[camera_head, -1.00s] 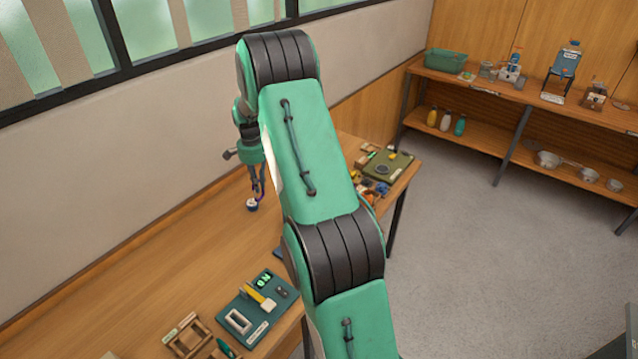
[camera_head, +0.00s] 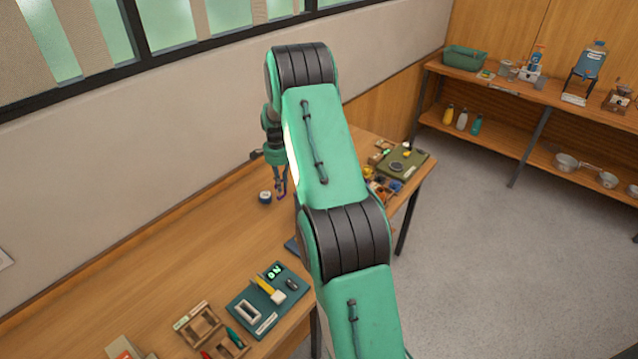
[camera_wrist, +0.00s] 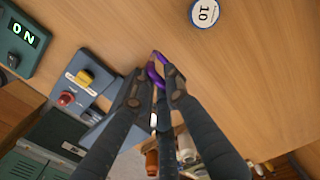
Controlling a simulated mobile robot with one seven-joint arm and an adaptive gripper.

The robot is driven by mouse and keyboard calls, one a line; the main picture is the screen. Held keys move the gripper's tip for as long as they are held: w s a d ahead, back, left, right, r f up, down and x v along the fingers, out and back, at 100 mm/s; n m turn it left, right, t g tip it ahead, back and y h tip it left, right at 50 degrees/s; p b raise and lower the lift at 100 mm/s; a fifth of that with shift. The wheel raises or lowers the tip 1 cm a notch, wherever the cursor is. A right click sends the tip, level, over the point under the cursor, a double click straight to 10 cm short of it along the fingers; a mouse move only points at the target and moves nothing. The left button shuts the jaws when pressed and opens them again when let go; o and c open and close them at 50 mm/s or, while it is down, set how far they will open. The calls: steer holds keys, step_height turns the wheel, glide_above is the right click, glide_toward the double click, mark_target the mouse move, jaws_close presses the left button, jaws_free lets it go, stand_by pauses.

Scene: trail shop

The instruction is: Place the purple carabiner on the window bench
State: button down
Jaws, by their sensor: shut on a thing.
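My gripper (camera_wrist: 154,88) is shut on the purple carabiner (camera_wrist: 157,68), which sticks out between the fingertips in the wrist view. Part of the carabiner is hidden by the fingers. In the head view my gripper (camera_head: 280,186) hangs low over the long wooden window bench (camera_head: 150,275), pointing down, to the right of a small round puck (camera_head: 265,197). In the wrist view the puck (camera_wrist: 204,13) is marked 10, and bare bench top (camera_wrist: 255,75) lies beyond the carabiner. I cannot tell whether the carabiner touches the wood.
A dark teal panel (camera_head: 268,320) with a yellow-handled tool lies toward the bench's near end, beside a wooden divided tray (camera_head: 203,327). An olive board (camera_head: 400,164) and small items occupy the far end. A blue-grey panel (camera_wrist: 88,62) with yellow and red knobs is close left.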

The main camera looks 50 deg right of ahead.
mark_target(282, 198)
steer(key=shift+f, duration=1.85)
steer(key=shift+f, duration=0.15)
steer(key=shift+f, duration=1.9)
steer(key=shift+f, duration=0.15)
steer(key=c, duration=1.7)
jaws_free()
step_height(282, 198, up, 12)
steer(key=shift+r, duration=0.2)
